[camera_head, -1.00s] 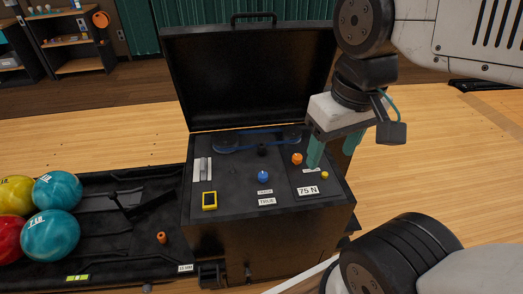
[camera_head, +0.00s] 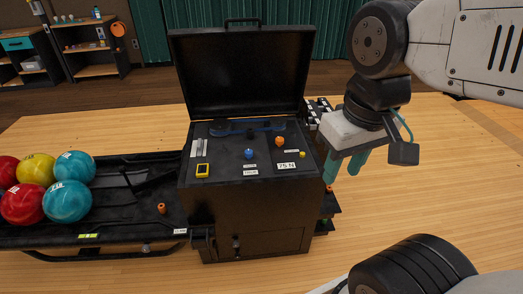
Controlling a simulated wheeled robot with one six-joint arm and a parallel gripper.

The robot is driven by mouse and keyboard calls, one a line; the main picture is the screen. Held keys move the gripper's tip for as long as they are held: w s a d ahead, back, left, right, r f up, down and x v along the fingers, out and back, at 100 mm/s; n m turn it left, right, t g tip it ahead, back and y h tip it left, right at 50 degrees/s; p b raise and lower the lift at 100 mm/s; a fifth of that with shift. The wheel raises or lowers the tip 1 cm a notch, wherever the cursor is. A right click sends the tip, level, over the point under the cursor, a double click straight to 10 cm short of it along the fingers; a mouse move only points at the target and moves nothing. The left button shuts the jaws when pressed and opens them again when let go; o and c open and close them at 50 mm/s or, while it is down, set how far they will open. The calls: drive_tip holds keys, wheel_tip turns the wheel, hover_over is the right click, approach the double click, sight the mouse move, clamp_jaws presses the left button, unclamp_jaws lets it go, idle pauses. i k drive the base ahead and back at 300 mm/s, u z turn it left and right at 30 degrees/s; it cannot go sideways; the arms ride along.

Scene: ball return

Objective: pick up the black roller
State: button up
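A small black piece (camera_head: 250,134), likely the black roller, stands on the dark top panel of the open black machine box (camera_head: 225,173), near the blue belt (camera_head: 262,129). It is small and dark against the panel, so its shape is hard to tell. An orange roller (camera_head: 280,142), a blue one (camera_head: 249,154) and a small yellow one (camera_head: 302,155) stand nearby on the panel. My gripper (camera_head: 344,167) is to the right of the box, pointing down, its two teal fingers apart with nothing seen between them.
The raised lid (camera_head: 240,75) stands at the back of the box. A ball rack (camera_head: 110,232) with several bowling balls (camera_head: 67,201) adjoins the left side. A yellow device (camera_head: 203,170) lies on the panel. A black-and-white patterned object (camera_head: 319,108) is behind the box's right side. Wooden floor (camera_head: 440,190) is clear at right.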

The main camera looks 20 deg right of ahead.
sight(250, 132)
drive_tip(key=z, duration=0.15)
drive_tip(key=k, duration=0.3)
drive_tip(key=u, duration=1.4)
drive_tip(key=i, duration=1.45)
drive_tip(key=z, duration=0.75)
drive_tip(key=i, duration=0.65)
drive_tip(key=z, duration=0.6)
